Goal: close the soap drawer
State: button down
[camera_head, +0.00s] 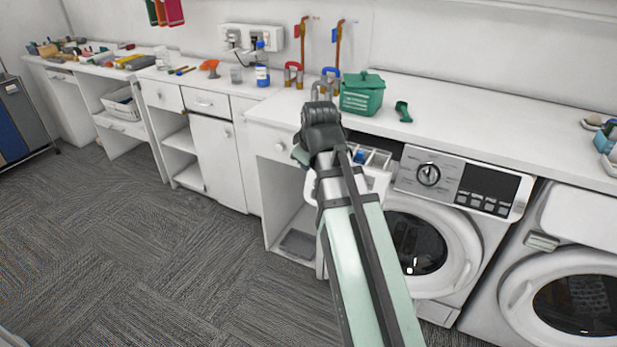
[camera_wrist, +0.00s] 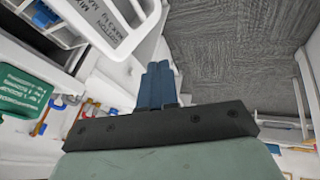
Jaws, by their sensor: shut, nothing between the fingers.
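The soap drawer (camera_head: 378,180) is pulled out from the upper left of the front-loading washing machine (camera_head: 440,230). Its white tray with compartments and something blue inside shows partly behind my arm. In the wrist view the drawer's white front with printed lettering (camera_wrist: 112,22) is at the upper left, close to my gripper. My gripper (camera_wrist: 159,68) shows there as two dark blue fingers pressed together, empty. The fingers are just right of and below the drawer front in the picture; I cannot tell whether they touch it. In the head view my wrist and arm hide the fingers.
A white counter (camera_head: 470,115) runs above the machine, with a green box (camera_head: 362,92) and a green scoop (camera_head: 403,111) on it. A second machine (camera_head: 560,280) stands at the right. An open cabinet (camera_head: 290,200) is left of my arm. The carpet floor (camera_head: 170,270) is clear.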

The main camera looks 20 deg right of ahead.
jog(key=n, duration=0.1)
send_near(307, 182)
notch_tip(307, 182, down, 4)
jog(key=w+a, duration=0.1)
jog(key=w, duration=0.1)
jog(key=shift+w+d+f, duration=0.35)
jog(key=shift+d+f, duration=0.1)
jog(key=shift+d, duration=0.1)
dwell(0.6)
jog(key=w+d, duration=1.4)
jog(key=shift+w+d, duration=0.35)
jog(key=shift+d, duration=0.05)
jog(key=shift+d, duration=0.1)
